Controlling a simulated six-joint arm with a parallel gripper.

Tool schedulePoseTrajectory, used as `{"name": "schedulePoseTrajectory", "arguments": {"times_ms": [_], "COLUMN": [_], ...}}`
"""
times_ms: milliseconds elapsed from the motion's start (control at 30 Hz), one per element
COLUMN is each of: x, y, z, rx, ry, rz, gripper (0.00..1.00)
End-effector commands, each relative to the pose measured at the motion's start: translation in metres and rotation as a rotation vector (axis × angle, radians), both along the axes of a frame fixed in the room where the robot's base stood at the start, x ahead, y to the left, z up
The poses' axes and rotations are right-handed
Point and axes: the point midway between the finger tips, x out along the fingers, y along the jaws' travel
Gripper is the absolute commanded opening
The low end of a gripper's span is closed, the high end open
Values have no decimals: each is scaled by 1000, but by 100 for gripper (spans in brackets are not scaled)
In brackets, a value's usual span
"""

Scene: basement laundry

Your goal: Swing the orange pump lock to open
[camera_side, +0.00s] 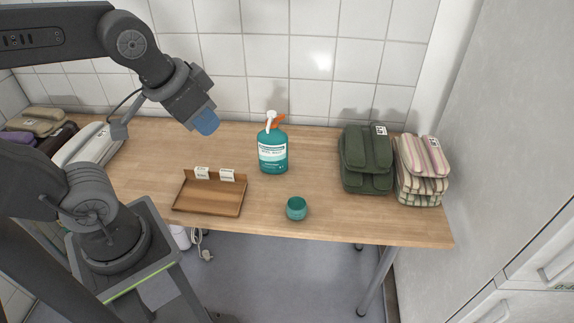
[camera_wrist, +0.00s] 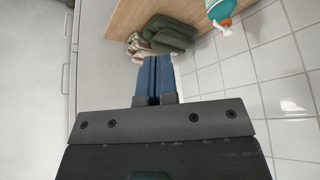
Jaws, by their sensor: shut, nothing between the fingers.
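A teal pump bottle (camera_side: 272,158) with a pale label stands upright on the wooden table. On its top are a white pump head (camera_side: 270,117) and an orange pump lock (camera_side: 279,121), which sticks out to the right in the side view. In the wrist view the bottle (camera_wrist: 221,8) is cut off at the top right, with orange (camera_wrist: 223,22) and white below it. My gripper (camera_side: 206,123) hangs in the air left of the bottle and apart from it. Its blue fingers (camera_wrist: 153,62) are shut together and empty.
A wooden tray (camera_side: 206,207) with two small label cards and a teal cup (camera_side: 296,209) stand in front of the bottle. Folded green (camera_side: 366,159) and striped (camera_side: 421,171) textiles are stacked at the right. More textiles (camera_side: 89,145) lie at the left. A tiled wall (camera_side: 320,65) closes the back.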

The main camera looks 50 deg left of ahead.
Motion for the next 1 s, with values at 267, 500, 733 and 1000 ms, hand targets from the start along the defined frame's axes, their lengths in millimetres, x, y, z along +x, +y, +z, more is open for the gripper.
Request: {"name": "schedulePoseTrajectory", "arguments": {"times_ms": [267,500,733,1000], "x": [10,92,178,263], "y": [3,32,76,144], "z": [6,35,31,-14], "rx": [-12,-1,-5,-29], "ry": [4,123,244,379], "rz": [9,54,96,141], "gripper": [22,38,38,38]}}
